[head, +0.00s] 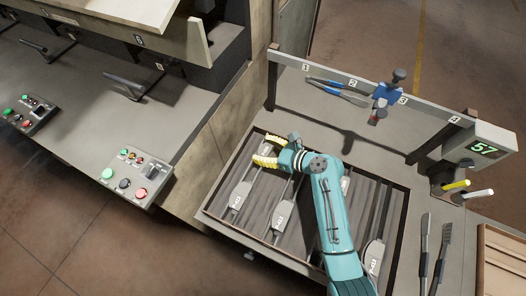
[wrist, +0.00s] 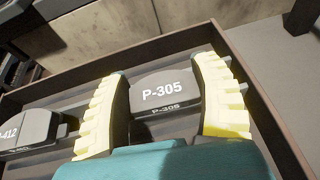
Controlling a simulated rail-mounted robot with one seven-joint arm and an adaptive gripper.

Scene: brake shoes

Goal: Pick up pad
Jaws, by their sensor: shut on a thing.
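A grey pad marked P-305 (wrist: 163,92) sits between the two yellow ribbed fingers of my gripper (wrist: 164,108) in the wrist view. The fingers are shut on it from both sides. In the head view my gripper (head: 266,154) is over the far left part of the tray (head: 225,172), and the held pad is hard to make out there. I cannot tell whether the pad is clear of the tray floor. A second pad marked with 412 (wrist: 28,130) lies to the left of the gripper in the wrist view.
Other pads lie in the tray's slots, one at left (head: 240,195) and one at right (head: 375,254). A button box (head: 136,175) is at left.

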